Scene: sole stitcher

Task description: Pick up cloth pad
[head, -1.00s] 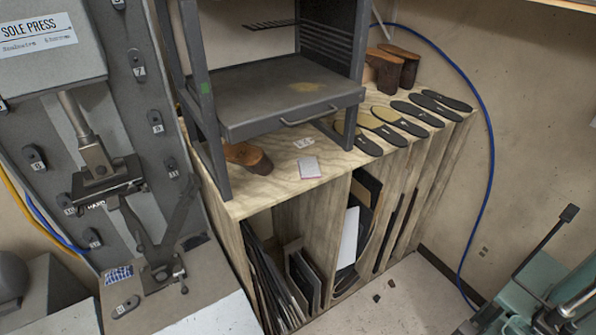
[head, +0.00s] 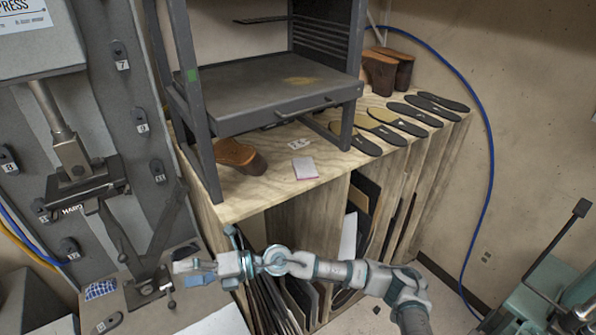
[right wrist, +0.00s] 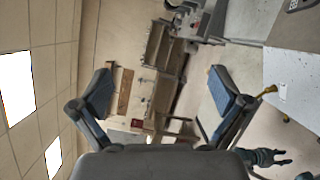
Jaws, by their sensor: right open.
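A small blue-and-white checked pad (head: 100,290), which looks like folded cloth, lies on the grey base of the press at the lower left of the head view. My right gripper (head: 182,272) reaches across from the right, its fingers pointing left. It is open and empty, above and to the right of the pad and apart from it. In the right wrist view its two blue-padded fingers (right wrist: 160,85) are spread with nothing between them. The pad cannot be made out there. A teal and dark shape (right wrist: 265,157) at the lower right there may be my left gripper; its fingers are too small to judge.
The press's dark linkage (head: 145,250) stands just behind the pad. A wooden bench (head: 262,195) carries a metal rack (head: 270,95), a brown shoe form (head: 238,155), a pinkish pad (head: 304,168) and several soles. A teal machine (head: 545,305) is at the lower right.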

